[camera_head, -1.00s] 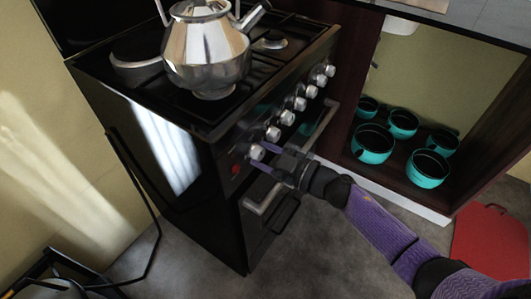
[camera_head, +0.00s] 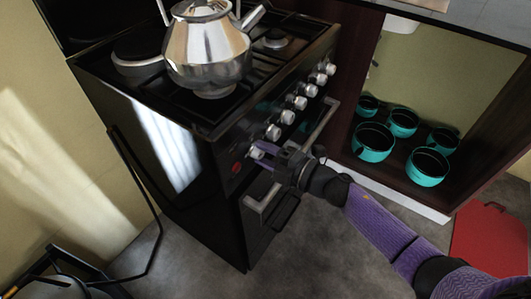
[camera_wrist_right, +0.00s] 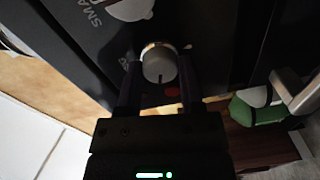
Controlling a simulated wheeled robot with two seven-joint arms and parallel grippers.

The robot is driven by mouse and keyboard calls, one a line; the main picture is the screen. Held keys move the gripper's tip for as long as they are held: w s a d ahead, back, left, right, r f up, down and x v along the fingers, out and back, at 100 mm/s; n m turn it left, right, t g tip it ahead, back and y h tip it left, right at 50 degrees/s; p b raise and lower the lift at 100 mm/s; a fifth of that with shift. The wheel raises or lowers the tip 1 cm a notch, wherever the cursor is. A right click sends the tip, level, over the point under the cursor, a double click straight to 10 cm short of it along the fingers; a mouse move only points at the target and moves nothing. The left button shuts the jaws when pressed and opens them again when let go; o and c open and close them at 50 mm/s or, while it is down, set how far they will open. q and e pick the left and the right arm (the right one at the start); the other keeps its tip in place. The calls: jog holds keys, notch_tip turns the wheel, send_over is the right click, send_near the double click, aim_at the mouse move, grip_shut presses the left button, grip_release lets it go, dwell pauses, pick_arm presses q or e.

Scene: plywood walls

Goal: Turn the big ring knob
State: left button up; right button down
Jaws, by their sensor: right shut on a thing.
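The stove (camera_head: 215,150) has a row of silver knobs along its front panel. My right gripper (camera_head: 262,152) is at the knob nearest me, the lowest in the row, and its purple fingers lie on either side of it. This knob (camera_head: 256,153) is partly hidden by the fingers in the head view. In the right wrist view the round silver knob (camera_wrist_right: 158,63) sits between the two dark fingers of my right gripper (camera_wrist_right: 158,85), with a dark mark low on its face. The gripper is shut on it. My left gripper is not in view.
A shiny kettle (camera_head: 207,50) stands on the stove top. The oven handle (camera_head: 255,200) runs below the knobs, close under my right gripper. Several teal pots (camera_head: 374,141) stand in the open cabinet at right. A red board (camera_head: 488,240) lies at far right.

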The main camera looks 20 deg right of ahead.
jog(key=shift+f+n, duration=0.1)
jog(key=shift+n, duration=1.6)
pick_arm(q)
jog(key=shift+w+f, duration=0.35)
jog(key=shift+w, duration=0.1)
pick_arm(e)
jog(key=shift+n, duration=0.3)
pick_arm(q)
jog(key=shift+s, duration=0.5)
pick_arm(e)
jog(key=shift+c, duration=1.6)
grip_release()
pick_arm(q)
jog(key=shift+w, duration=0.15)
pick_arm(e)
jog(key=shift+o, duration=0.4)
